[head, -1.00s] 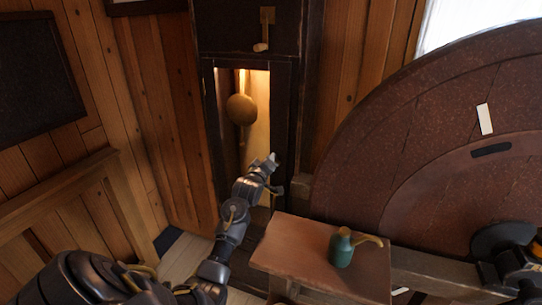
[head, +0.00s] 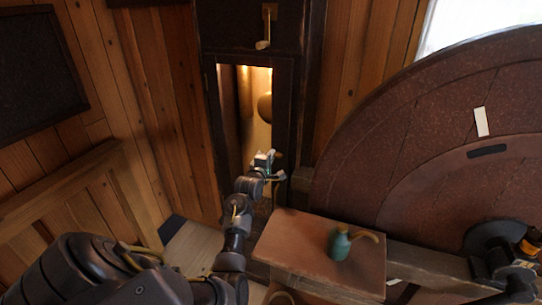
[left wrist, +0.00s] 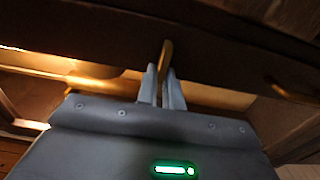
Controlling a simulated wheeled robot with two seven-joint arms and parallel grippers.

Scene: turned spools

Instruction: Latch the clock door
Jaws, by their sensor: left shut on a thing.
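The tall dark clock case (head: 309,90) stands at the back in the head view. Its narrow door (head: 284,115) frames a lit window with a brass pendulum (head: 265,106) behind it. My left gripper (head: 265,160) is at the lower right of this window. In the left wrist view its fingers (left wrist: 163,85) are closed around a thin brass handle (left wrist: 166,56) in front of the dark door frame. A brass latch (head: 268,13) with a pale knob is higher on the case. Whether the door is fully flush is unclear.
A wooden bench (head: 300,252) with a green oil can (head: 340,243) is right of my left forearm. A large round brown wheel (head: 400,140) fills the right side. A wooden panelled wall (head: 150,100) stands at left.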

